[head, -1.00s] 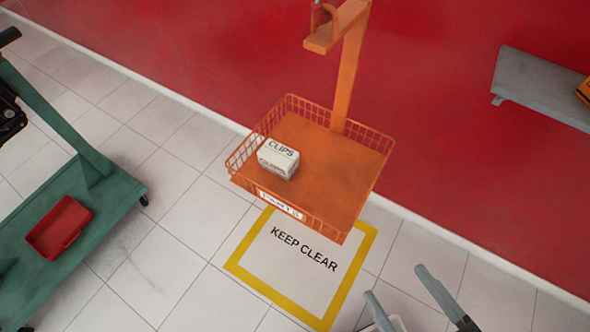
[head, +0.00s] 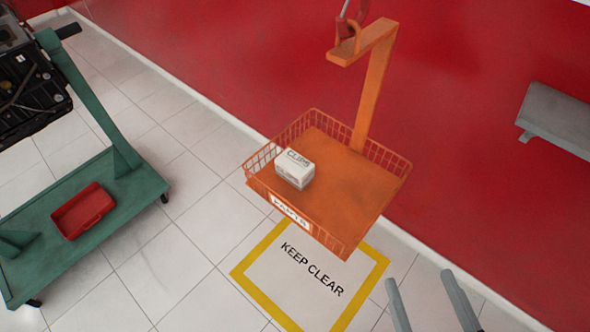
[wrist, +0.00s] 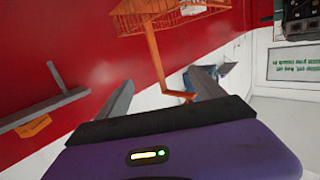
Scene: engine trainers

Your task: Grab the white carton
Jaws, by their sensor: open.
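The white carton (head: 295,169), printed CLIPS, sits in the left part of an orange wire-sided basket (head: 345,205) labelled PARTS. In the wrist view the gripper (wrist: 165,92) is open too, and the basket (wrist: 160,20) shows at the top, upside down.
A green wheeled stand (head: 100,225) with a red tray (head: 84,211) and an engine (head: 30,85) is at the left. A grey shelf (head: 560,120) is on the right wall. A yellow-bordered KEEP CLEAR floor mark (head: 262,298) lies below the basket.

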